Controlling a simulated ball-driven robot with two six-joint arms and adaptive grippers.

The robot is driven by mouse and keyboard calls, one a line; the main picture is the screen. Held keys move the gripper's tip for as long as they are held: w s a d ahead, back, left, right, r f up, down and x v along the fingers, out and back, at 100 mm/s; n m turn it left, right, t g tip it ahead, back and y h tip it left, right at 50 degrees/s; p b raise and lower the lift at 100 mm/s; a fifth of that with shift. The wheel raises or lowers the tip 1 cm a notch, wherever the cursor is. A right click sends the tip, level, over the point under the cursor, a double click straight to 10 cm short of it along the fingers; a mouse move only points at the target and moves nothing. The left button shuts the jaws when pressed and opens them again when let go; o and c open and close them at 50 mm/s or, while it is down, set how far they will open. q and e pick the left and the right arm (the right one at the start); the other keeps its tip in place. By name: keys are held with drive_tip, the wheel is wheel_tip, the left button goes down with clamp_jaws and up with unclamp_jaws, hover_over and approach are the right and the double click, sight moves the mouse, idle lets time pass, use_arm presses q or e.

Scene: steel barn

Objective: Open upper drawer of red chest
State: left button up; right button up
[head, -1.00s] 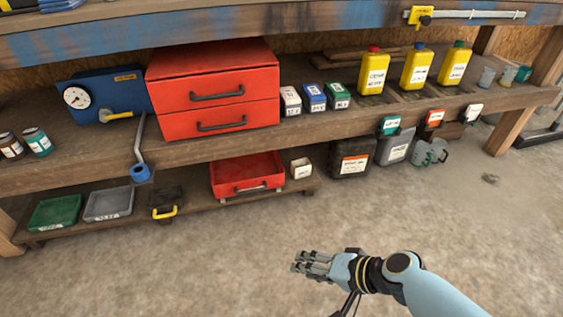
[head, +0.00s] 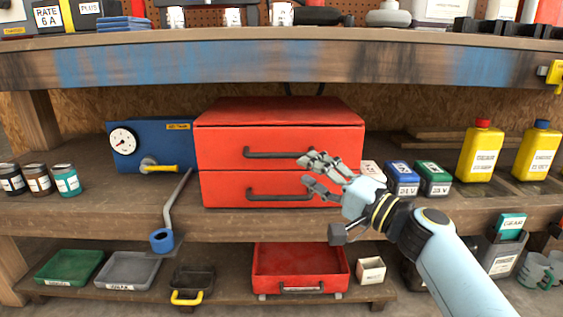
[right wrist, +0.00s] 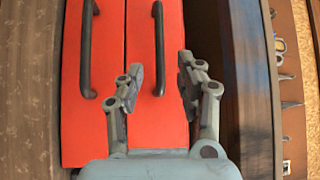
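The red chest (head: 280,112) stands on the middle shelf with both drawers shut. Its upper drawer (head: 225,142) has a dark bar handle (head: 265,153), and the lower drawer (head: 222,186) has a similar one. My right gripper (head: 306,171) is open in front of the chest's right half, by the right end of the upper handle. In the right wrist view, which is turned sideways, the upper handle (right wrist: 158,45) lines up with the gap between the open fingers (right wrist: 160,76). The fingers do not grip it. My left gripper is not in view.
A blue gauge box (head: 150,142) stands close left of the chest. Small labelled containers (head: 402,178) and yellow bottles (head: 481,150) stand to the right. The upper shelf edge (head: 250,62) runs above, and a red tray (head: 300,266) sits below.

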sight(281, 156)
drive_tip(key=b+x, duration=0.1)
drive_tip(key=x, duration=0.6)
drive_tip(key=shift+w+a, duration=0.2)
drive_tip(key=shift+a, duration=0.05)
drive_tip(key=shift+w+a+r+b, duration=0.1)
drive_tip(key=shift+w+a+b, duration=0.2)
drive_tip(key=shift+w, duration=0.05)
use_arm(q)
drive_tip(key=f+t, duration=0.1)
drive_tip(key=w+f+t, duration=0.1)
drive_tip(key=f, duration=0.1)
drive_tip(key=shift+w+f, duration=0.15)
use_arm(e)
clamp_jaws()
